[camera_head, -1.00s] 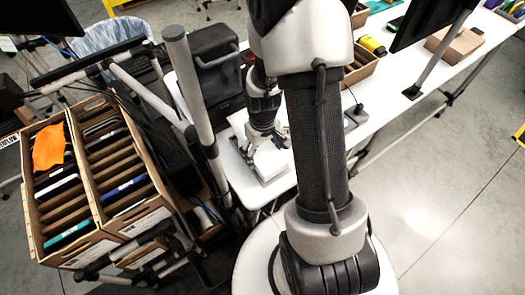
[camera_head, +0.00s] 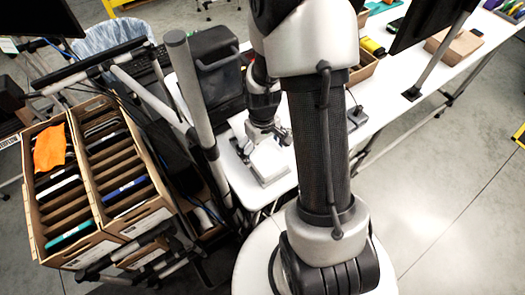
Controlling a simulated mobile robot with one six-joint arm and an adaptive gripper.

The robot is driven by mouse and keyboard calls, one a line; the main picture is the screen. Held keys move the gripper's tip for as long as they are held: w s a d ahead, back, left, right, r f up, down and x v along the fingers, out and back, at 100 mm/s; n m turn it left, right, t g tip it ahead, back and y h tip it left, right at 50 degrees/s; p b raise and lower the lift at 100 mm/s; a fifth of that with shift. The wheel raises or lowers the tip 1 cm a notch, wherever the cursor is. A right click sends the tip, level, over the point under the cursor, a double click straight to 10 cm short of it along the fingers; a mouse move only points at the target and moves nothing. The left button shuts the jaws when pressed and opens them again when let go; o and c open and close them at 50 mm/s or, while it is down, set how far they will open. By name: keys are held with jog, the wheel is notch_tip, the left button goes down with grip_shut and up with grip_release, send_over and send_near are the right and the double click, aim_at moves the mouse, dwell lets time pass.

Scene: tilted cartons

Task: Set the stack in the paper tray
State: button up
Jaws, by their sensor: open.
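A white stack (camera_head: 270,158) sits at the near edge of the white table, partly hidden by my arm. It lies in or on a grey paper tray (camera_head: 276,180), whose rim shows along the near side. I cannot tell how squarely it sits there. My gripper (camera_head: 266,138) is open, just behind and above the stack. Its fingertips are small and partly covered, so I cannot tell whether they touch the stack.
Two tilted cartons (camera_head: 152,214) with dividers stand on a rack at the left; an orange cloth (camera_head: 50,147) lies in one. A grey post (camera_head: 190,90) rises beside the table. A black case (camera_head: 217,72) stands behind. A monitor (camera_head: 425,20) stands at upper right.

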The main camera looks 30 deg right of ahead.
aim_at(262, 153)
notch_tip(262, 153, up, 10)
jog(key=p, duration=0.2)
jog(key=shift+p, duration=0.3)
